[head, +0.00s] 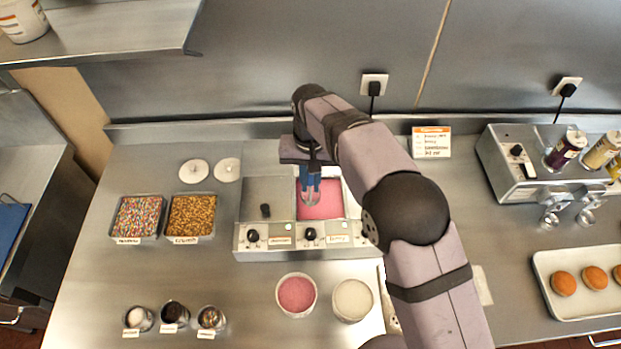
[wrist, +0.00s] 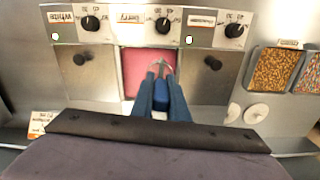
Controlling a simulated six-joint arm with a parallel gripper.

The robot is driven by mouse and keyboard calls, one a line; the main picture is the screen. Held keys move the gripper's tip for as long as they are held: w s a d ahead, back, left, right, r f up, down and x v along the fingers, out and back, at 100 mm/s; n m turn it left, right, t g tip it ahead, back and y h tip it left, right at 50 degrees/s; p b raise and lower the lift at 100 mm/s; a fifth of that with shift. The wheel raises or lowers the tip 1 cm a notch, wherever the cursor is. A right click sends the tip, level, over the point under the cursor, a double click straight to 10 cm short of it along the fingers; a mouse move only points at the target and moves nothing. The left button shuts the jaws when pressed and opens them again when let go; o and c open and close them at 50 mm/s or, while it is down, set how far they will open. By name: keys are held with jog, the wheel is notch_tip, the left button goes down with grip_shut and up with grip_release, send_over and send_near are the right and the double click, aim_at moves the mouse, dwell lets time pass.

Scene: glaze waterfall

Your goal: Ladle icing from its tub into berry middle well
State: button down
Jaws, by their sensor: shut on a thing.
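The warmer (head: 245,240) has three wells. Its middle well, labelled berry, is open and shows pink icing (head: 328,205), also seen in the wrist view (wrist: 133,72). My gripper (head: 311,186) is over this well, pointing down. In the wrist view my gripper (wrist: 161,78) is shut on a ladle (wrist: 161,97), whose blue handle lies between the fingers. The small ladle end is at the pink surface; I cannot tell how deep it is or what it holds. A tub of pink icing (head: 296,294) and a tub of white icing (head: 352,299) stand in front of the warmer.
Lids cover the chocolate well (wrist: 208,82) and the white well (wrist: 82,75). Sprinkle trays (head: 138,217) and two white discs (head: 194,171) lie left. Small cups (head: 174,315) stand front left. A doughnut tray (head: 575,310) and bottle unit (head: 510,160) are right.

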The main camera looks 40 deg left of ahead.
jog(key=shift+f, duration=0.65)
jog(key=shift+w+d+r+g+y, duration=0.1)
jog(key=shift+w+d+g+y, duration=0.3)
jog(key=shift+g+y, duration=0.25)
jog(key=shift+w+d+r+g+y, duration=0.1)
jog(key=shift+w+d+g+y, duration=0.25)
jog(key=shift+y, duration=0.4)
jog(key=shift+d+b, duration=0.1)
jog(key=shift+b, duration=0.2)
jog(key=shift+w+d+g+y+b, duration=0.25)
jog(key=shift+g+y+b, duration=0.25)
jog(key=shift+b, duration=0.8)
jog(key=shift+w+d+g+y+b, duration=0.15)
jog(key=shift+d+g+y+b, duration=0.25)
jog(key=shift+b, duration=0.9)
jog(key=shift+w+d+f+g+y+b, duration=0.1)
jog(key=shift+w+d+g+y+b, duration=0.25)
jog(key=shift+b, duration=0.7)
jog(key=shift+w+d+f+g+y+b, duration=0.1)
jog(key=shift+g+y+b, duration=0.45)
jog(key=shift+b, duration=0.5)
jog(key=shift+w+d+f+g+y+b, duration=0.3)
jog(key=shift+g+y+b, duration=0.4)
jog(key=shift+b, duration=0.95)
jog(key=shift+w+d+f+g+y+b, duration=0.35)
jog(key=shift+y+b, duration=0.55)
jog(key=shift+b, duration=0.75)
jog(key=shift+w+d+f+g+y+b, duration=0.1)
jog(key=shift+w+d+g+y+b, duration=0.35)
jog(key=shift+b, duration=1.2)
